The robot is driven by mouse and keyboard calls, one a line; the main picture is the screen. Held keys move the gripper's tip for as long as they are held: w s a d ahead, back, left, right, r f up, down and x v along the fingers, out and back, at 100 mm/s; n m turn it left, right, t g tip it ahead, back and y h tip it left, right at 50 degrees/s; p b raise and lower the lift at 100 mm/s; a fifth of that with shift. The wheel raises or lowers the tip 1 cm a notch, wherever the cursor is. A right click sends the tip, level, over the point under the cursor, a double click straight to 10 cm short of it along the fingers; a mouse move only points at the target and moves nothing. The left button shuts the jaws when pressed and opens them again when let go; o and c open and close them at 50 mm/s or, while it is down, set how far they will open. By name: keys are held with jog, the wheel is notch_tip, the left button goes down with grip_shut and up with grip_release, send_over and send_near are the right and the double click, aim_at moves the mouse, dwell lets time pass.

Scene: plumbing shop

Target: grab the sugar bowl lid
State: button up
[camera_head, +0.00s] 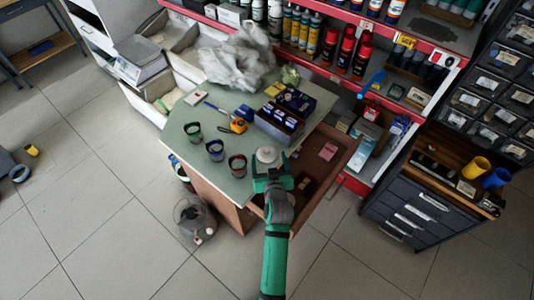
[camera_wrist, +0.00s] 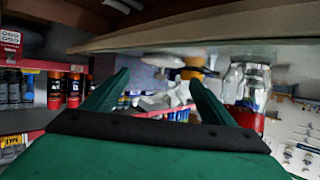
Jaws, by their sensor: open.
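A small round whitish piece that looks like the sugar bowl lid (camera_head: 267,154) lies on the pale green table top (camera_head: 225,110), near its front right corner. My gripper (camera_head: 270,169) is just in front of it at the table edge, with fingers apart and pointing toward it. In the wrist view the open fingers (camera_wrist: 158,88) show with nothing clearly held between them. That view appears upside down, with the table surface along the top. I cannot surely pick out the lid there, or tell whether a finger touches it.
A red-rimmed glass (camera_head: 237,166) stands close left of my gripper, with blue-rimmed (camera_head: 215,150) and green-rimmed (camera_head: 193,132) ones beyond. A dark blue box (camera_head: 279,122) stands behind the lid. An open drawer (camera_head: 340,152) juts out right. Shelves of cans (camera_head: 337,50) stand behind.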

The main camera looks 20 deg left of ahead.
aim_at(267, 152)
jog(key=shift+x, duration=3)
jog(key=shift+s+f, duration=0.1)
jog(key=shift+s, duration=0.05)
